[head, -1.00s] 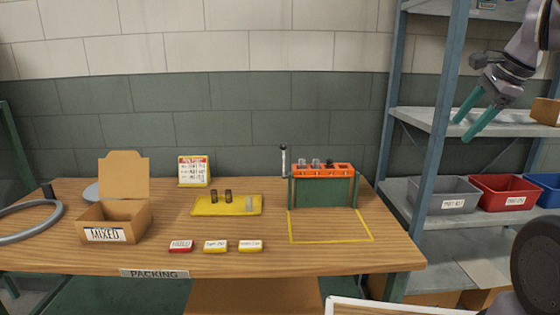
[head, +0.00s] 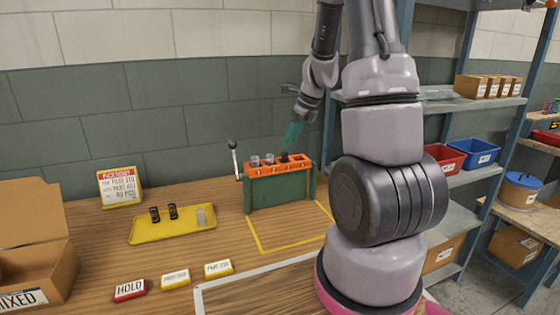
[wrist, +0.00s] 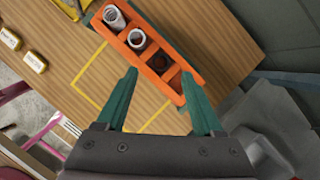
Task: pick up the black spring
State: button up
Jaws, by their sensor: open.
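A black spring (head: 284,157) stands in the orange-topped green coiler rack (head: 262,190), to the right of two silver springs (head: 262,159). In the wrist view the black spring (wrist: 159,61) shows as a dark round end in its hole.
A lever (head: 234,155) rises at the rack's left end. A yellow outline (head: 255,238) marks bare table in front. A silver piece (head: 205,215) is on the tray. Labelled blocks (head: 175,278) lie nearer, and a cardboard box (head: 40,255) stands left. Shelves are at right.

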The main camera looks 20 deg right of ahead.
aim_at(285, 153)
jog(key=x, duration=0.5)
jog(key=shift+w+f, duration=0.2)
jog(key=shift+f, duration=0.15)
grip_shut()
